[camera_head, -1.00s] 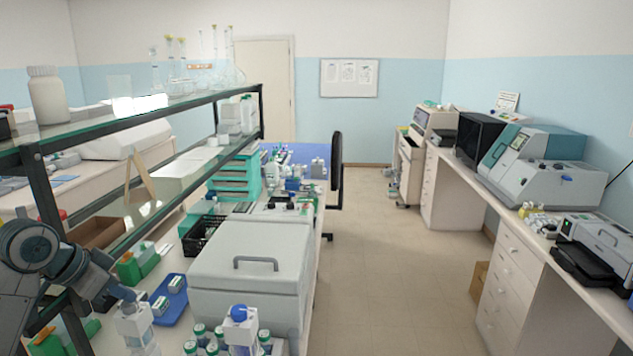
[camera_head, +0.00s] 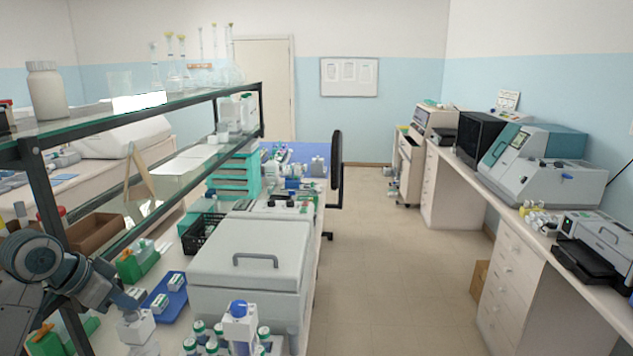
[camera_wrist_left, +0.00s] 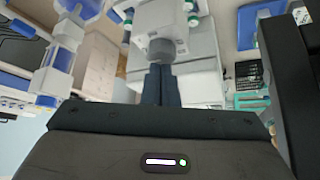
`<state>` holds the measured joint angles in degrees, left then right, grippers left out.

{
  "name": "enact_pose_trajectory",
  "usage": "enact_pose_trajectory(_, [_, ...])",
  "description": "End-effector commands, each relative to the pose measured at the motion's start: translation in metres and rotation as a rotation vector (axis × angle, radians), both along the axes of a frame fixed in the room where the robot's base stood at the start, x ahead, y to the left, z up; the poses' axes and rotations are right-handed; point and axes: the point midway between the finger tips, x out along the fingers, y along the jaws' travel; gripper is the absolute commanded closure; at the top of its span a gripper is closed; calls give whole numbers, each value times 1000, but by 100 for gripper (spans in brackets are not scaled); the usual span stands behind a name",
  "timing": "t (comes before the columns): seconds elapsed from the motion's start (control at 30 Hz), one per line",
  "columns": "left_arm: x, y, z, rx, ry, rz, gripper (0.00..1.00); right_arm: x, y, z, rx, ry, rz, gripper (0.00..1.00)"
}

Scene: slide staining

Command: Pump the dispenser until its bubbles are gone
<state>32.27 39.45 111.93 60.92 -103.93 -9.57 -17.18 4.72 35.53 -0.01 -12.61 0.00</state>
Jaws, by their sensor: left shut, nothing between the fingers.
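A white dispenser (camera_head: 137,331) with a clear bottle below it stands at the lower left in the head view, cut off by the bottom edge. Its white body and grey round knob (camera_wrist_left: 161,48) show in the left wrist view. My left gripper (camera_head: 130,304) is right above this dispenser. Its fingers (camera_wrist_left: 161,72) are shut with nothing between them, and their tips are at the knob; I cannot tell whether they press on it. Bubbles are too small to make out. A second dispenser with a blue cap (camera_head: 239,322) stands to the right. My right gripper is not in view.
Several green-capped bottles (camera_head: 199,330) stand close around the blue-capped dispenser. A blue tray (camera_head: 178,301) with small boxes lies behind my left gripper. A large grey lidded machine (camera_head: 250,290) is to the right. The glass shelf frame (camera_head: 50,195) rises close to my left arm.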

Motion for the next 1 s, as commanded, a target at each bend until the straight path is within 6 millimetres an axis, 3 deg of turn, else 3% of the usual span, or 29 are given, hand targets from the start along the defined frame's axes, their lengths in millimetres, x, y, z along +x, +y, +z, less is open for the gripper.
enact_pose_trajectory(1.0, [-1, 0, -4, 0, 5, -1, 100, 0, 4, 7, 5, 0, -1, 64])
